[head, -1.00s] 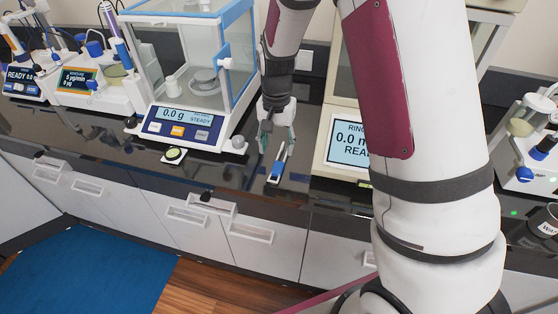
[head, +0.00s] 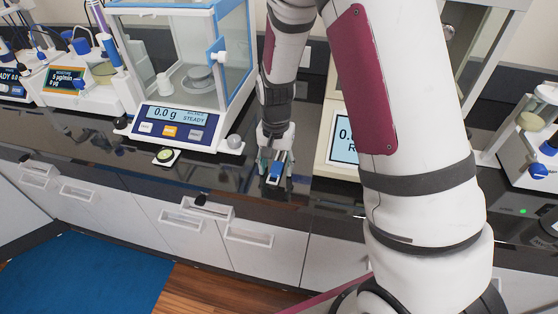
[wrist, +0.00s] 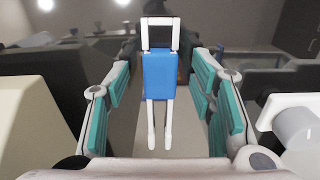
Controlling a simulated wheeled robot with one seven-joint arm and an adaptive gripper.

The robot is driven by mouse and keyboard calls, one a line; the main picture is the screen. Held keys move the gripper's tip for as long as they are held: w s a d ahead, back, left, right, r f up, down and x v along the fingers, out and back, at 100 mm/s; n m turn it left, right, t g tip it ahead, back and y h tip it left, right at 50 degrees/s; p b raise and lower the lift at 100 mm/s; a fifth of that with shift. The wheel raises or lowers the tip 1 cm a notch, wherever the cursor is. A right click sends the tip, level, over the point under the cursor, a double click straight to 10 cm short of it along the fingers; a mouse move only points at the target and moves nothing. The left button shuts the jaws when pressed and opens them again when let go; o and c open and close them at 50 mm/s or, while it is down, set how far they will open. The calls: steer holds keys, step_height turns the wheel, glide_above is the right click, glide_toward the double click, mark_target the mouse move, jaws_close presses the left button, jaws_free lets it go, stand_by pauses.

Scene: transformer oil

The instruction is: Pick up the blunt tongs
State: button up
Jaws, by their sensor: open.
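The blunt tongs (wrist: 161,76) have a blue body, a white-and-black end and two pale prongs. In the wrist view they lie between my gripper's teal finger pads, with gaps on both sides. In the head view the tongs (head: 277,172) lie on the dark counter near its front edge, partly covered by my gripper (head: 275,166). My gripper (wrist: 160,108) is open, with its fingers on either side of the tongs and not touching them in the wrist view.
The balance (head: 178,125) reading 0.0 g stands to the left, with a small round green-topped item (head: 165,156) in front. A device with a screen (head: 343,138) stands close on the right. The dark counter (head: 75,140) is clear at the front left.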

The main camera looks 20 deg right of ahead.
mark_target(276, 168)
steer(key=shift+c, duration=0.2)
jaws_close()
steer(key=shift+r+p, duration=1.1)
steer(key=shift+r, duration=1.4)
